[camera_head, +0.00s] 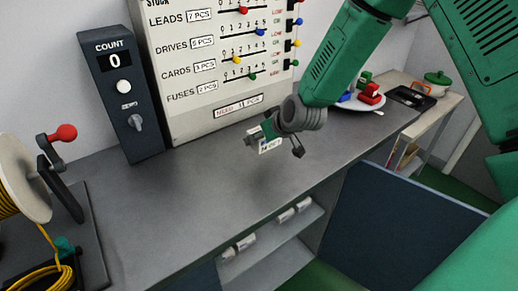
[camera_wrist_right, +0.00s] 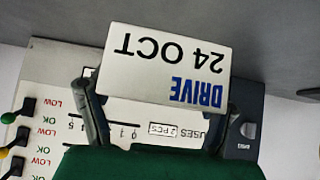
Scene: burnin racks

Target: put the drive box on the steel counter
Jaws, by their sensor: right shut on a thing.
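The drive box (camera_wrist_right: 165,62) is a small white box marked "DRIVE 24 OCT" in the right wrist view, where its lettering reads upside down. My right gripper (camera_head: 272,137) is shut on it, with one dark finger on each side. In the head view the drive box (camera_head: 269,146) is small and partly hidden by the gripper. It appears held over the middle of the grey steel counter (camera_head: 200,190); the size of the gap beneath it is hard to tell. My left gripper is not in view.
A stock board (camera_head: 215,60) with coloured sliders and a count unit (camera_head: 122,90) showing 0 stand at the back. A cable spool (camera_head: 22,180) is at left. A plate (camera_head: 362,103) with coloured pieces stands at right. The counter's middle is clear.

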